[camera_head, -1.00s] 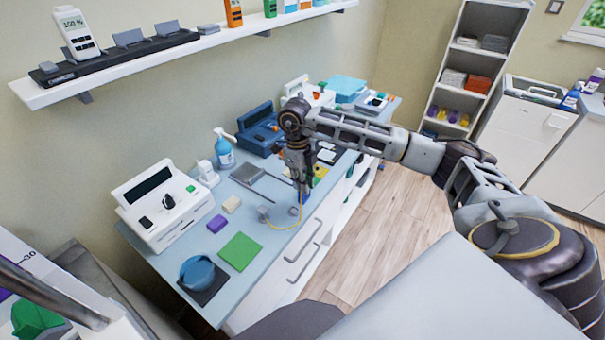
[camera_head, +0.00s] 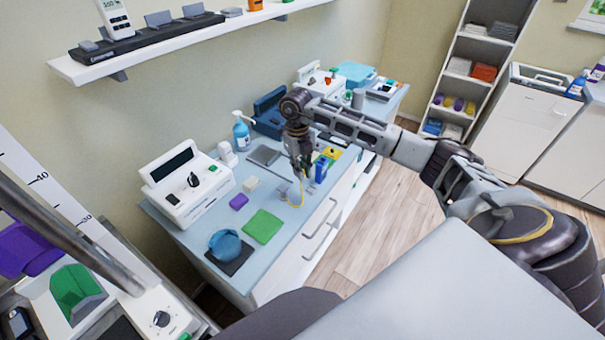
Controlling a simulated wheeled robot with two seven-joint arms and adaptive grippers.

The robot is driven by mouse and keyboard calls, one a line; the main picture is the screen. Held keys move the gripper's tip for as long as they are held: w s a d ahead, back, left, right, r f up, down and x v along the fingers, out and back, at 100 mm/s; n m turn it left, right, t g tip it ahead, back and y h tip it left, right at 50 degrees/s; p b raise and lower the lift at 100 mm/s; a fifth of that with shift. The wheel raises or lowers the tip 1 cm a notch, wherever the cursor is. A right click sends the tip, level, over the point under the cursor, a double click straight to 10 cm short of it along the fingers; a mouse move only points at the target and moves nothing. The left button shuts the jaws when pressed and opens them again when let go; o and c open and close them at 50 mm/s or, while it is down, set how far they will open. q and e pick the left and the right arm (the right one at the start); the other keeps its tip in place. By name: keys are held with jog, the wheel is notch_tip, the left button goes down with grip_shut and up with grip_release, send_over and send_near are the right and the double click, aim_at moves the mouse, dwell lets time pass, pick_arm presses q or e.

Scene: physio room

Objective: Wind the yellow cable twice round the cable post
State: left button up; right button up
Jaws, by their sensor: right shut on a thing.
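The yellow cable (camera_head: 302,190) hangs in a short loop below my right gripper (camera_head: 303,172), low over the pale blue desk top. My right gripper points down and is shut on the cable. The cable post appears as a small grey upright shape (camera_head: 295,191) just below and left of the fingers. The cable lies close to the post; whether it goes round it is too small to tell. My left gripper is out of view.
A blue box (camera_head: 321,170) stands right of the gripper.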

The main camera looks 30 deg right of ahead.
jog(key=shift+w+a+f+m+y, duration=0.15)
jog(key=shift+w+m, duration=0.15)
jog(key=shift+m, duration=0.7)
jog(key=shift+w+a+m+y, duration=0.15)
jog(key=shift+w+m, duration=0.15)
jog(key=shift+m, duration=0.7)
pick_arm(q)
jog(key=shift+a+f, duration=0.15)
pick_arm(e)
jog(key=shift+f, duration=0.15)
jog(key=shift+f+b, duration=1.45)
jog(key=shift+f, duration=0.7)
jog(key=shift+f+b, duration=0.3)
jog(key=shift+f, duration=0.2)
jog(key=shift+f+b, duration=0.35)
jog(key=shift+f, duration=0.3)
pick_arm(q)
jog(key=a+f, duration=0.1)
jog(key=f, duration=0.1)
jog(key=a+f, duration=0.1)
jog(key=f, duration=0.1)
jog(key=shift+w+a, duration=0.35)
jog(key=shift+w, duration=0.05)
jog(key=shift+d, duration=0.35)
